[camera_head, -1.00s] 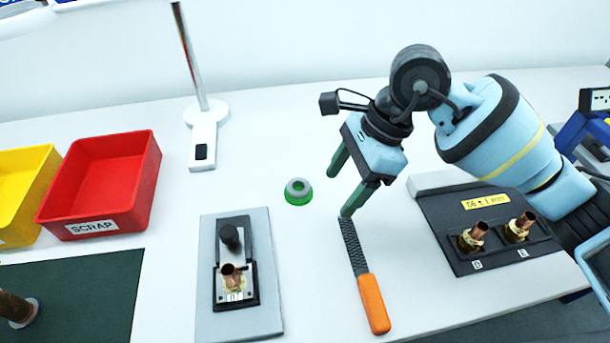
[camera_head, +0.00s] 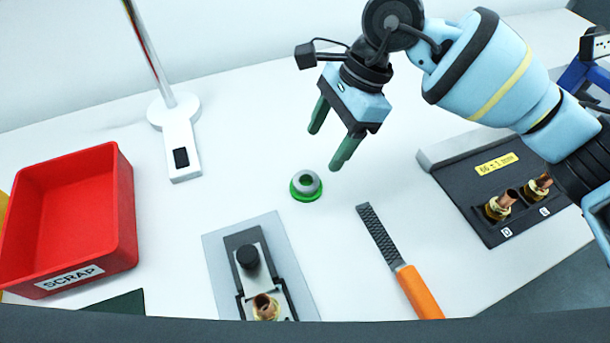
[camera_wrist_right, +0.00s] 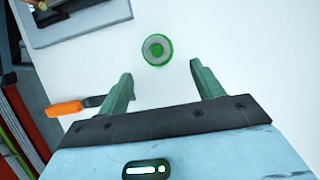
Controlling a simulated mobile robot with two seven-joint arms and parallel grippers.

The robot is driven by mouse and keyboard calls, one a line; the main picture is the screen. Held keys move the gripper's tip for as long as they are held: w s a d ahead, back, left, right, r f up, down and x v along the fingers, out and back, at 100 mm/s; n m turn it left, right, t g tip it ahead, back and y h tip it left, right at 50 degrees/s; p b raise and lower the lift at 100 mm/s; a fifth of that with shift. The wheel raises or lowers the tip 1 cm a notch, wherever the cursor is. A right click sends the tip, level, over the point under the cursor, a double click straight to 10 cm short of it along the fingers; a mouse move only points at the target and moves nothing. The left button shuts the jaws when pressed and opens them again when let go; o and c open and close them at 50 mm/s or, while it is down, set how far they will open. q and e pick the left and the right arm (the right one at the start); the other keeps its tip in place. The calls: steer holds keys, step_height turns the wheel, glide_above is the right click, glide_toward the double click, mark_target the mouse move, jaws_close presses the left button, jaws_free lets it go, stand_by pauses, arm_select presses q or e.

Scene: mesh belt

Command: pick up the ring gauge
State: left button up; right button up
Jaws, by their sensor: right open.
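The ring gauge (camera_head: 306,184) is a small grey ring with a green base, lying on the white table in the middle of the head view. It also shows in the right wrist view (camera_wrist_right: 157,49), ahead of the fingertips and roughly between their lines. My right gripper (camera_head: 326,148) is open and empty, above the table, just up and to the right of the ring gauge in the head view. Its two green fingers show apart in the right wrist view (camera_wrist_right: 160,75). Nothing touches the ring gauge. My left gripper is not in view.
A file with an orange handle (camera_head: 420,293) lies right of the ring gauge. A grey fixture (camera_head: 295,270) with a copper fitting is below it. A black holder (camera_head: 470,195) with two copper fittings stands right. A red SCRAP bin (camera_head: 125,220) and a stand (camera_head: 181,145) are left.

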mark_target(311, 184)
steer(key=shift+x, duration=1.05)
steer(key=shift+s+p+x, duration=0.2)
steer(key=shift+p+x, duration=0.35)
steer(key=shift+x, duration=2.25)
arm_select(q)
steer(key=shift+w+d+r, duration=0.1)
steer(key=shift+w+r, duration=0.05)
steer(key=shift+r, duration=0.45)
arm_select(e)
steer(key=shift+c, duration=0.5)
steer(key=c, duration=1.1)
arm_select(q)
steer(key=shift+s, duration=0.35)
arm_select(e)
steer(key=shift+r, duration=0.1)
